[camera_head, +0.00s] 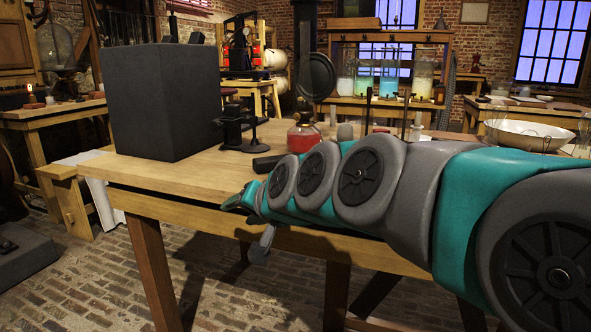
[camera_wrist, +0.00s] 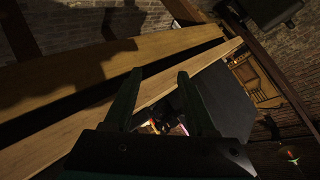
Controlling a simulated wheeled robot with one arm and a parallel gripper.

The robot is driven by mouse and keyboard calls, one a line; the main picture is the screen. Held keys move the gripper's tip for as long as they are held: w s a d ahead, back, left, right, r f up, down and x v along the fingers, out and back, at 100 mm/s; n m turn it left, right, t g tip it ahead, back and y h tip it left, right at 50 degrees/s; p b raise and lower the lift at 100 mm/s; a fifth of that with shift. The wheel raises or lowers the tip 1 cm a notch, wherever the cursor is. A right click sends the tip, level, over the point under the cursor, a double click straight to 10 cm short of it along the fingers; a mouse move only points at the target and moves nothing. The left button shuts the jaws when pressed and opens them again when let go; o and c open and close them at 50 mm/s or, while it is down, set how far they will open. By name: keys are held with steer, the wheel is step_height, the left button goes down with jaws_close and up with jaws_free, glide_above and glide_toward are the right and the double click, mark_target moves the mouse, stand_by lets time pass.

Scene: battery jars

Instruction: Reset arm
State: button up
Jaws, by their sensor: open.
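My arm, teal and grey, reaches in from the right of the head view and runs along the table's front edge. My gripper (camera_head: 236,203) is at its far left end, close to that edge and partly hidden by the arm. In the wrist view my gripper (camera_wrist: 159,75) has its two dark fingers apart, with no object held between them. The wooden table (camera_head: 170,182) is behind the fingers there, its edge (camera_wrist: 90,125) running diagonally.
A large dark grey box (camera_head: 160,105) stands on the table's left part. A white bowl (camera_head: 520,134) is at the far right. Brick floor is open at the front left.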

steer(key=s+d+f+n+g+h, duration=0.15)
steer(key=s+d+f+g, duration=0.25)
steer(key=s+d+f, duration=0.55)
steer(key=s+d+f+g+h, duration=0.3)
steer(key=s+d+f, duration=0.4)
steer(key=s, duration=0.5)
steer(key=s+d+f+g+h, duration=0.3)
steer(key=s+d+f+g, duration=0.1)
steer(key=s+d+f, duration=0.6)
step_height(320, 180, down, 7)
steer(key=a+b, duration=0.2)
steer(key=b, duration=0.8)
step_height(320, 180, up, 15)
steer(key=p, duration=1.4)
steer(key=shift+s+d+p, duration=0.2)
steer(key=shift+s+p, duration=0.15)
steer(key=shift+s, duration=0.05)
steer(key=shift+f, duration=0.1)
